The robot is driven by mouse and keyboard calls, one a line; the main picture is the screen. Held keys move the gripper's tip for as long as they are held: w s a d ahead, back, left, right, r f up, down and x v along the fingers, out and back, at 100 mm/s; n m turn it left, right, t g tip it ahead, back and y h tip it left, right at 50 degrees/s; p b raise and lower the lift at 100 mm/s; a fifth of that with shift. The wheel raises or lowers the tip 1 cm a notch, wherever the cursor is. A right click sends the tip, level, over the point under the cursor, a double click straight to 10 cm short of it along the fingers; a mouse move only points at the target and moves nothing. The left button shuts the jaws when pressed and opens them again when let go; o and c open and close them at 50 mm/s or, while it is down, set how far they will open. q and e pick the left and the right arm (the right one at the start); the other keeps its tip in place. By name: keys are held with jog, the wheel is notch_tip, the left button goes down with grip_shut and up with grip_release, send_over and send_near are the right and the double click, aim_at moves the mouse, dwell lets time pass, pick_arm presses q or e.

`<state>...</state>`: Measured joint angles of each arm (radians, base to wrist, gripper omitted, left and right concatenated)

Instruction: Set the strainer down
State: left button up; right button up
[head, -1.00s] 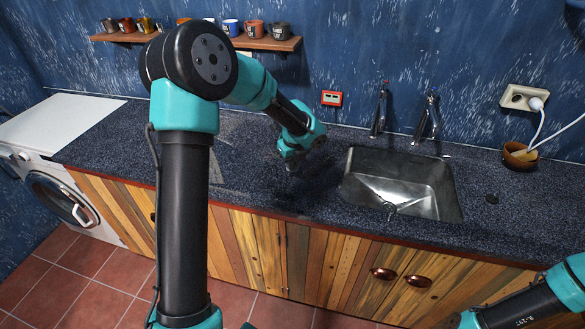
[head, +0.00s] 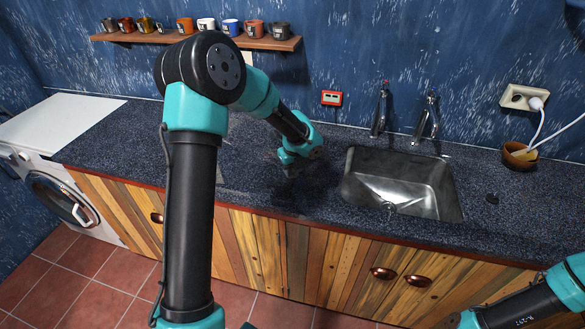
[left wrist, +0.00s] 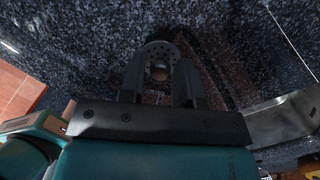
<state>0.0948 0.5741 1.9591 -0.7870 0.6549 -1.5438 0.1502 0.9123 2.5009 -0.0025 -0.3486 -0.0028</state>
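The strainer (left wrist: 162,50) is a small round grey metal disc with holes and a knob in its middle. In the left wrist view it sits between the two fingertips of my left gripper (left wrist: 160,66), which are at its opposite edges. The gripper appears shut on it. In the head view my left gripper (head: 292,170) points down, low over the dark counter (head: 250,190), left of the sink. The strainer is too small to make out there. Whether it touches the counter is unclear. My right gripper is not visible; only part of my right arm shows.
The metal sink (head: 350,170) is right of my left gripper, with two taps (head: 380,110) behind it. A brown bowl (head: 520,157) stands at the far right by a socket (head: 515,97). Several mugs stand on a wall shelf (head: 280,44). The counter around the gripper is clear.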

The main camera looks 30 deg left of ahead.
aim_at(295, 177)
pick_arm(q)
jog(key=shift+o, duration=1.2)
notch_tip(295, 177, up, 12)
jog(key=d, duration=0.1)
jog(key=shift+s, duration=0.35)
